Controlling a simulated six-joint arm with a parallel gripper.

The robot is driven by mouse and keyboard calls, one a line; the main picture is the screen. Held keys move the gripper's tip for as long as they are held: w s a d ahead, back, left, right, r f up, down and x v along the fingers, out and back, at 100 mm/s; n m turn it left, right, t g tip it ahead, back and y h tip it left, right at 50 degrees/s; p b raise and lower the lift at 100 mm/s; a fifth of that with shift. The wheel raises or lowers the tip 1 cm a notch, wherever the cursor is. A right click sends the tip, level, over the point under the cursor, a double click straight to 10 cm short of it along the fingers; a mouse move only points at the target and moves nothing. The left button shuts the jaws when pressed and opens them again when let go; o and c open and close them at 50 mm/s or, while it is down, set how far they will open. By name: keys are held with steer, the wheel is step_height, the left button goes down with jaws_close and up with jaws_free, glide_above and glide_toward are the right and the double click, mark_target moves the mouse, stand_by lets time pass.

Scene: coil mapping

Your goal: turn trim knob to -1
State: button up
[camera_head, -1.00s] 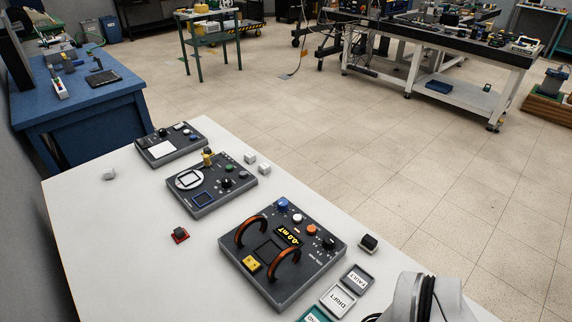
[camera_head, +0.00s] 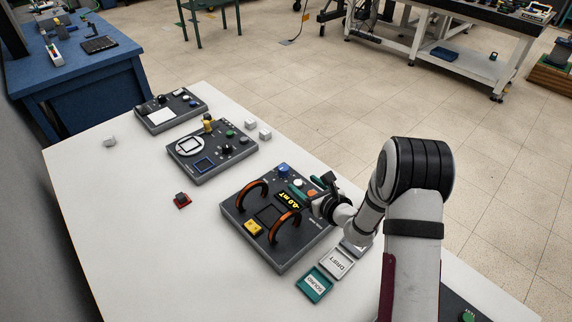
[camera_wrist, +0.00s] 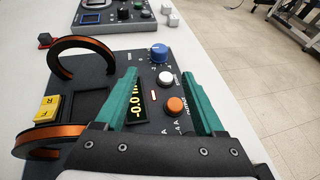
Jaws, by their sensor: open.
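The dark coil panel (camera_head: 290,256) carries two orange-banded coils and a display (camera_head: 291,202) reading about -0.0 mT. A blue knob (camera_head: 283,170) stands at its far end and also shows in the wrist view (camera_wrist: 158,53). A white knob (camera_wrist: 165,78) and an orange knob (camera_wrist: 175,106) follow in line. I cannot read which knob is labelled trim. My gripper (camera_head: 305,189) is over the panel's right side. In the wrist view its teal fingers (camera_wrist: 159,68) are open, one either side of the white and orange knobs, with nothing held. The panel's black knob is hidden behind my gripper.
A yellow switch block (camera_head: 253,228) sits on the panel's near part. Teal SOUND (camera_head: 314,284) and grey DRIFT (camera_head: 337,264) trays lie close in front. Another panel (camera_head: 212,150) stands beyond.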

mark_target(286, 171)
steer(key=x, duration=1.2)
steer(key=shift+a, duration=0.1)
jaws_close()
